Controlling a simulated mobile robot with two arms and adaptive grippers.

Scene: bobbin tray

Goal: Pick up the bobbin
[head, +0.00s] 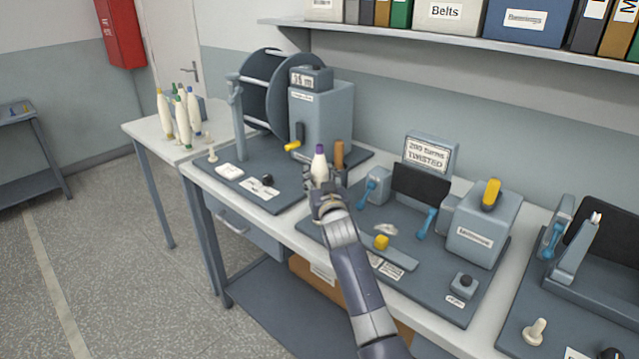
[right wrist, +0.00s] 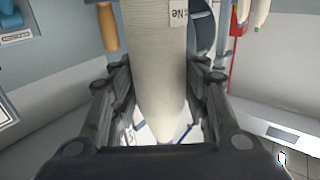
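The bobbin (head: 319,168) is a cream-white tapered package with a purple top, upright in the head view near the front edge of the bench. In the right wrist view the bobbin (right wrist: 160,75) fills the middle, with a small printed label and its tapered end towards my palm. My right gripper (head: 322,190) is around it; its fingers, in the right wrist view (right wrist: 160,85), press close on both sides and look shut on it. The bobbin's lower part is hidden by my gripper, so I cannot tell what is under it. My left gripper is out of view.
A brown cylinder (head: 339,155) stands just right of the bobbin. A reel machine (head: 320,115) is behind, and a twist tester (head: 480,240) is to the right. Several other bobbins (head: 181,120) stand on a side table (head: 140,128) at the left.

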